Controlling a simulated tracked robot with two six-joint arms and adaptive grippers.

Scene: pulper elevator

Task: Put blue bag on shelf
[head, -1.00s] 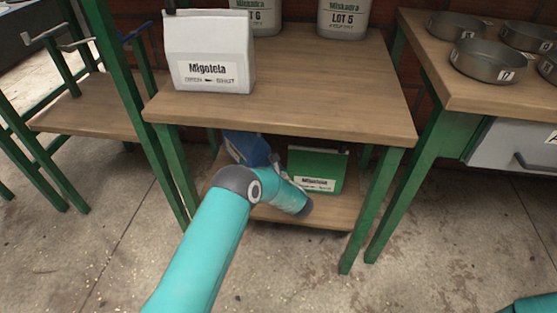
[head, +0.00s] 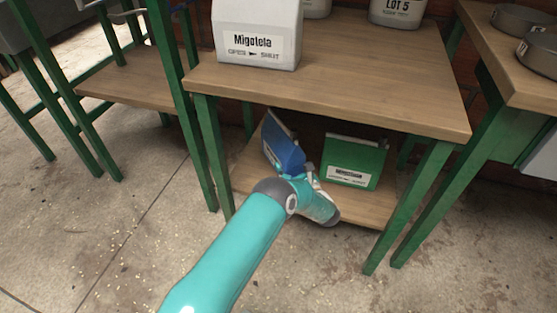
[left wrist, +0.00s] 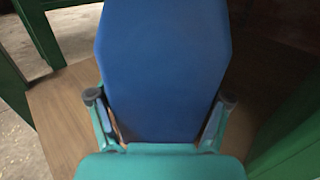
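The blue bag (head: 285,152) is over the lower shelf (head: 262,208) of the wooden table, left of a green bag (head: 355,162). It leans, with its top to the left, and I cannot tell whether its base touches the shelf. My left gripper (head: 297,174) reaches in under the tabletop from the front, with its fingers at the blue bag's lower part. In the left wrist view the blue bag (left wrist: 165,60) fills the middle, with a finger of my left gripper (left wrist: 160,98) against each side. My right gripper is not in view.
The tabletop (head: 350,85) overhangs the lower shelf, and its green legs (head: 405,210) stand at both sides. A white bag (head: 256,30) and white containers (head: 397,10) stand on top. Another table with grey pans (head: 540,50) is at right.

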